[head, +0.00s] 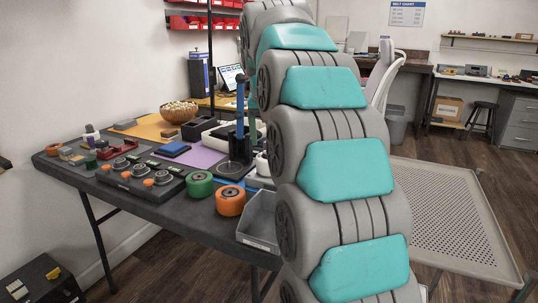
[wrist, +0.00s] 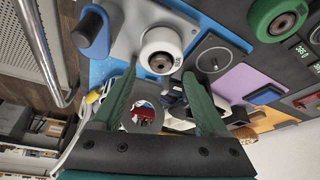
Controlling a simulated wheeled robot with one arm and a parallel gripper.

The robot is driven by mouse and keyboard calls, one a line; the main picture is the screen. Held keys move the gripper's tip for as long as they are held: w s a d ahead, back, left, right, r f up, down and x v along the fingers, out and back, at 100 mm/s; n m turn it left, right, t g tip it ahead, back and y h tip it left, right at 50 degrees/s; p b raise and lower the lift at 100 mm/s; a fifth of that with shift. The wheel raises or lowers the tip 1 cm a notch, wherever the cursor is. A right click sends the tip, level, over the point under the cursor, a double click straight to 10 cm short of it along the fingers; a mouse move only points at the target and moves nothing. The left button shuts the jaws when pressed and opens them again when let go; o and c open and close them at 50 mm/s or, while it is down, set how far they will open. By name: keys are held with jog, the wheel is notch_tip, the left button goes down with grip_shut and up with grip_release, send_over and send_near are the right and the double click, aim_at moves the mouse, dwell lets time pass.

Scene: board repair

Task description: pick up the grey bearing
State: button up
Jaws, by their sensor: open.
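My gripper (wrist: 160,90) is open in the wrist view, its two green fingers apart. In the head view my arm covers it. A grey ring (wrist: 141,118) shows between the fingers in the wrist view, with red and white seen through its hole. A white wheel (wrist: 161,44) with a metal-looking centre lies just beyond the fingertips. I cannot tell for certain which part is the grey bearing. In the head view, a dark tray (head: 118,185) holds several small round grey and orange parts.
A green wheel (head: 200,184) and an orange wheel (head: 230,201) stand near the dark table's front edge. A grey bin (head: 258,222) is at the table's right corner. A dark stand with a blue upright (head: 240,125) rises behind the wheels. A perforated platform (head: 445,215) is at right.

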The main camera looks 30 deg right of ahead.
jog(key=shift+x, duration=1.9)
jog(key=shift+s+a+f, duration=0.1)
jog(key=shift+a+f, duration=0.05)
grip_shut()
